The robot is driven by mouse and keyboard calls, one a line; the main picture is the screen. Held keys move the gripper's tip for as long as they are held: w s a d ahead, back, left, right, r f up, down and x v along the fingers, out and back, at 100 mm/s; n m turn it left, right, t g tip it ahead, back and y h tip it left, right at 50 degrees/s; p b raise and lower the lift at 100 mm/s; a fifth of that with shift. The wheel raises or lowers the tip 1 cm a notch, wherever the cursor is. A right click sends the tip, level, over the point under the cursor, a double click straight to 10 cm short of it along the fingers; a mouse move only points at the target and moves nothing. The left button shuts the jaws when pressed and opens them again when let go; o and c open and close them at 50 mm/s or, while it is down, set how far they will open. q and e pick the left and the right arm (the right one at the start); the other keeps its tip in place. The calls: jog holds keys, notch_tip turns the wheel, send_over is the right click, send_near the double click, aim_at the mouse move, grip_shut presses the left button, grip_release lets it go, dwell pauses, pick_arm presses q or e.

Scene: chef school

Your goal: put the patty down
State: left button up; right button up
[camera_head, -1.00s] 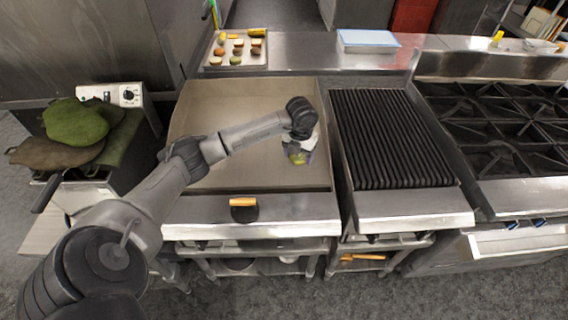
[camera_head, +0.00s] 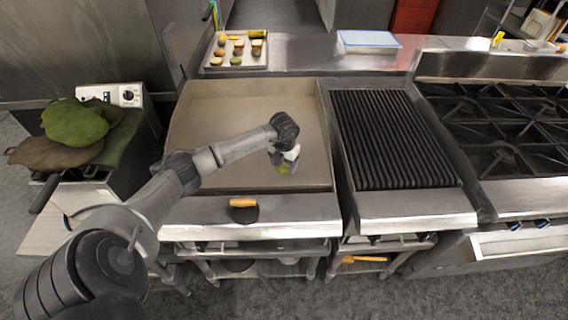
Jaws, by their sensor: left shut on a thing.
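My left gripper (camera_head: 287,160) is over the right half of the flat griddle (camera_head: 215,112), pointing down. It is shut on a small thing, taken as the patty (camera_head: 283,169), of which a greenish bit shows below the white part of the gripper. The gripper hides most of it, and I cannot tell whether it touches the griddle. My right gripper is not in view.
A tray (camera_head: 214,62) with several round pieces stands behind the griddle. A scraper with a wooden handle (camera_head: 243,203) lies on the griddle's front ledge. A ribbed black grill (camera_head: 390,135) is to the right. A fryer with green leaf-like things (camera_head: 75,122) is at left. The griddle's left half is clear.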

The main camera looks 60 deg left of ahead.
pick_arm(q)
jog(key=shift+f, duration=0.1)
jog(key=o, duration=1)
jog(key=shift+c, duration=0.2)
